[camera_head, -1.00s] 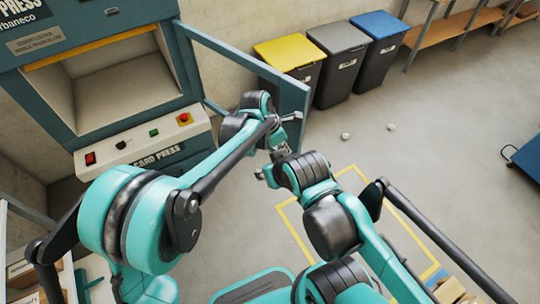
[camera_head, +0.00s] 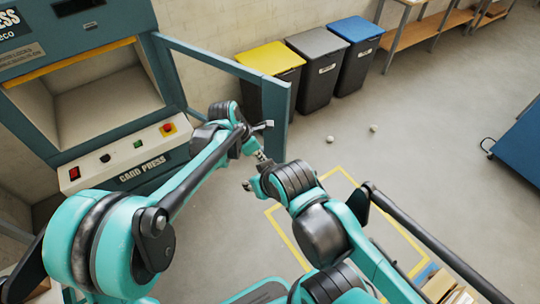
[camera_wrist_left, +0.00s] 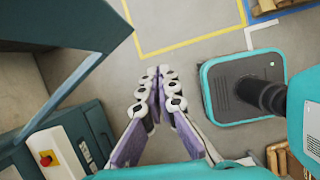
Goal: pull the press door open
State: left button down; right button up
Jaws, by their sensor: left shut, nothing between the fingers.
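The press door (camera_head: 276,110), a teal frame, stands swung out from the right side of the card press (camera_head: 90,105). It also shows at the upper left of the left wrist view (camera_wrist_left: 85,85). My left gripper (camera_head: 265,126) is in front of the door's outer lower part in the head view. In the left wrist view its fingers (camera_wrist_left: 160,90) are together and empty, with floor between them and the door. My arm hides part of the door's lower edge. My right gripper (camera_head: 254,173) is small and lies just below the left one; its finger opening is unclear.
The bins with yellow (camera_head: 270,58), grey (camera_head: 312,42) and blue (camera_head: 356,29) lids stand behind the door. Two small pale objects (camera_head: 330,139) lie on the floor. A blue cart (camera_head: 520,150) is at the right edge. The floor between is open.

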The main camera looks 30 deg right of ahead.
pick_arm(q)
jog(key=s+p+v, duration=0.1)
jog(key=p+v, duration=0.1)
jog(key=v, duration=0.7)
jog(key=shift+d+r, duration=0.2)
jog(key=shift+d, duration=0.05)
pick_arm(e)
jog(key=r, duration=0.2)
jog(key=shift+w+r, duration=0.3)
jog(key=shift+w, duration=0.05)
